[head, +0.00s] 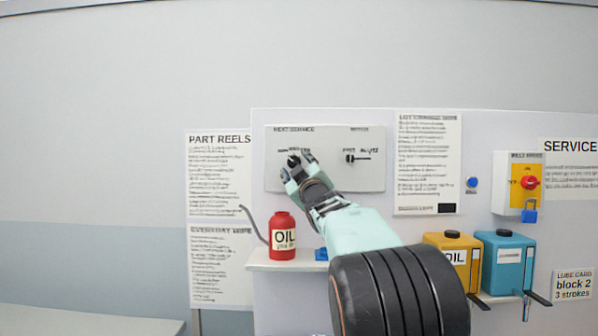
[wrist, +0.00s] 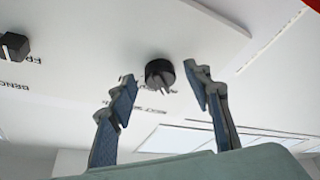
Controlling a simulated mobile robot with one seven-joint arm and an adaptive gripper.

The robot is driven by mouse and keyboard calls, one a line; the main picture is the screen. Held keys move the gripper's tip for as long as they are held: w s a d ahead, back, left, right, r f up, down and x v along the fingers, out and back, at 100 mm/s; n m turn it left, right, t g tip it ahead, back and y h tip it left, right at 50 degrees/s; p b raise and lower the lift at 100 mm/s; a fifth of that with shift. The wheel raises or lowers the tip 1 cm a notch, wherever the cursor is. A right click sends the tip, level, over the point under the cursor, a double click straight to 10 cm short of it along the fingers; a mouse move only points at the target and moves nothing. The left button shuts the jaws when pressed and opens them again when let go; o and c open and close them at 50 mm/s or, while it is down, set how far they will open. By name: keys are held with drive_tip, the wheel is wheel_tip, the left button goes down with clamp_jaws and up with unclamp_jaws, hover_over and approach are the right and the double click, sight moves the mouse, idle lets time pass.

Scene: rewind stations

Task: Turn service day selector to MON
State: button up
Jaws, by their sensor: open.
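The service day selector is a black round knob (head: 293,160) under the heading "NEXT SERVICE" on the pale panel (head: 330,180). In the wrist view the knob (wrist: 159,72) stands between and just beyond my open fingertips, with a small gap on each side. A light pointer mark shows on it, but the day labels around it are too small and partly hidden to read. My gripper (head: 292,170) is in front of the knob and partly covers it and its labels in the head view. My gripper (wrist: 160,88) is open and empty.
A second black knob (head: 350,158) sits to the right on the same panel; it also shows in the wrist view (wrist: 14,46). A red oil can (head: 283,238) stands on a shelf below. Yellow (head: 452,255) and blue (head: 505,262) containers and a red switch (head: 529,182) are farther right.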

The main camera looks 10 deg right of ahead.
drive_tip(key=v, duration=1.2)
